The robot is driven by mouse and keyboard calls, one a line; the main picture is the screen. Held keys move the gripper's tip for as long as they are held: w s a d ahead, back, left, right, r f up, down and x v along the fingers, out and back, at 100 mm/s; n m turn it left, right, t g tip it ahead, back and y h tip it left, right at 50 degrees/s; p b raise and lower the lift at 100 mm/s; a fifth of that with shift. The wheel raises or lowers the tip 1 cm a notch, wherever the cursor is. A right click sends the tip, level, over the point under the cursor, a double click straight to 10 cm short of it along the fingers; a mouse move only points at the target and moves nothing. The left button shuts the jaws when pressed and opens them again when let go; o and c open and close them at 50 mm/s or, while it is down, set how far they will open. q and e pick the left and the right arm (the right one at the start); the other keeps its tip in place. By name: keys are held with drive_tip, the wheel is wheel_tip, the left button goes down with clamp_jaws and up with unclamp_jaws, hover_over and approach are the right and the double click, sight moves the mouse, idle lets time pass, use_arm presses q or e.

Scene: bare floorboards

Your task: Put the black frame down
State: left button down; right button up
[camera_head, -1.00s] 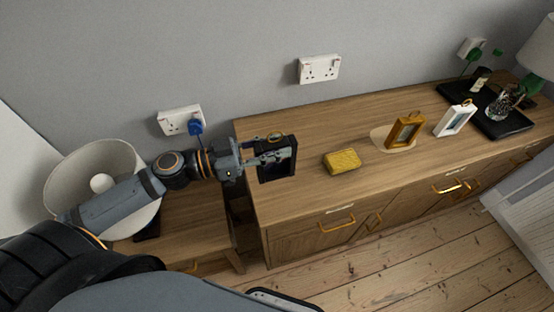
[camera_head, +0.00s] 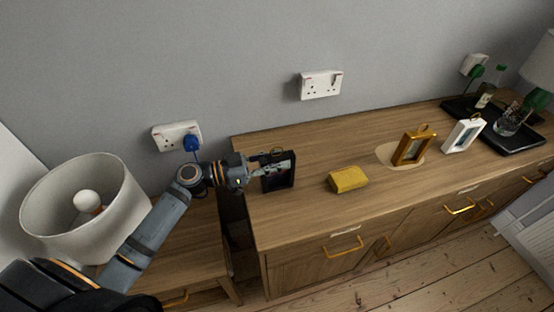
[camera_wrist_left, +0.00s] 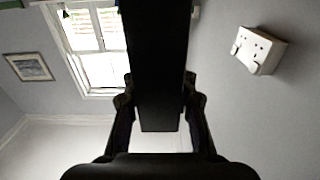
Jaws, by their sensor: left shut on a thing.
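My left gripper (camera_head: 268,172) is shut on the black frame (camera_head: 279,183) at the left end of the long wooden sideboard. The frame stands roughly upright at the sideboard top; I cannot tell whether its base touches the wood. In the left wrist view the frame (camera_wrist_left: 156,75) is a dark slab between the two fingers of the left gripper (camera_wrist_left: 158,115). My right gripper is not in view.
On the sideboard (camera_head: 310,215), a yellow block (camera_head: 348,180) lies right of the black frame. Further right stand a gold frame (camera_head: 413,147), a white frame (camera_head: 463,134) and a black tray (camera_head: 515,139). A lamp (camera_head: 85,205) stands at the left.

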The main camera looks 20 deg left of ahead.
sight(260, 165)
use_arm(q)
drive_tip(key=shift+f, duration=0.2)
drive_tip(key=c, duration=1.1)
unclamp_jaws()
drive_tip(key=shift+r, duration=0.2)
drive_tip(key=v, duration=0.3)
drive_tip(key=shift+s+f+b, duration=0.1)
drive_tip(key=shift+f+b, duration=0.1)
drive_tip(key=shift+b, duration=0.15)
drive_tip(key=p+v, duration=0.1)
drive_tip(key=v, duration=0.2)
drive_tip(key=shift+s+a+r, duration=0.1)
drive_tip(key=shift+a+r, duration=0.05)
drive_tip(key=shift+r, duration=0.05)
drive_tip(key=shift+s+a+f+p, duration=0.1)
drive_tip(key=shift+s+a+p, duration=0.2)
drive_tip(key=shift+a+p, duration=0.15)
